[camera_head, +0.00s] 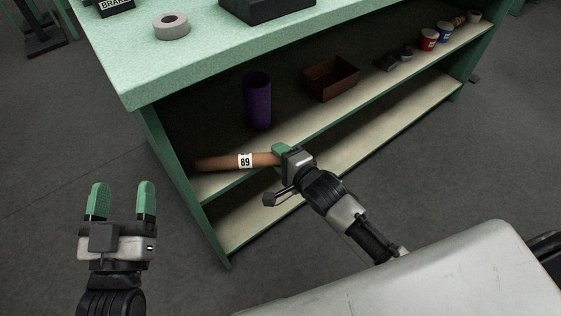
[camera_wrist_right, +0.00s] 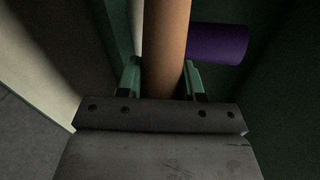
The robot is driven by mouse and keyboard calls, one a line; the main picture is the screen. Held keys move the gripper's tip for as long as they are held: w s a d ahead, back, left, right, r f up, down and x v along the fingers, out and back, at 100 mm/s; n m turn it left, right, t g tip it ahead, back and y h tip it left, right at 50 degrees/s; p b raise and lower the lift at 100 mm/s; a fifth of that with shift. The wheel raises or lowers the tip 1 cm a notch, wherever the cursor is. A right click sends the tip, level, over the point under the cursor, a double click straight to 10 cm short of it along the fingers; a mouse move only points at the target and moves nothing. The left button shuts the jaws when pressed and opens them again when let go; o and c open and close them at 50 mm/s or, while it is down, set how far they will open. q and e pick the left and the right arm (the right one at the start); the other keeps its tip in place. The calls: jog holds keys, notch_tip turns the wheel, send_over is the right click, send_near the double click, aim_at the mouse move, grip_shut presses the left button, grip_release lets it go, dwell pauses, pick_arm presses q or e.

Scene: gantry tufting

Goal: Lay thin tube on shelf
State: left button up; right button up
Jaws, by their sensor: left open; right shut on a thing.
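The thin tube (camera_head: 220,162) is brown and carries a white label reading 89. It lies roughly level at the left end of the upper shelf (camera_head: 345,110) of the green bench. I cannot tell whether it touches the shelf. My right gripper (camera_head: 281,155) is shut on the tube's right end. In the right wrist view the tube (camera_wrist_right: 165,45) runs away from me between the fingers (camera_wrist_right: 163,80). My left gripper (camera_head: 121,200) is open and empty, left of the bench and apart from it.
A purple cylinder (camera_head: 257,100) stands on the upper shelf just behind the tube. A brown open box (camera_head: 331,79) and small cans (camera_head: 429,39) are further right. A grey tape roll (camera_head: 171,25) lies on the bench top (camera_head: 215,55). The lower shelf (camera_head: 330,165) looks empty.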

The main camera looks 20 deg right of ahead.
pick_arm(q)
jog(key=shift+s+d+r+t+h, duration=0.1)
jog(key=shift+s+r+t+h, duration=0.1)
jog(key=shift+r+t, duration=0.25)
jog(key=shift+s+r+t+h, duration=0.2)
jog(key=shift+r+t, duration=0.15)
jog(key=shift+r, duration=0.15)
pick_arm(e)
jog(key=shift+f, duration=0.7)
jog(key=shift+f, duration=0.15)
jog(key=o, duration=1)
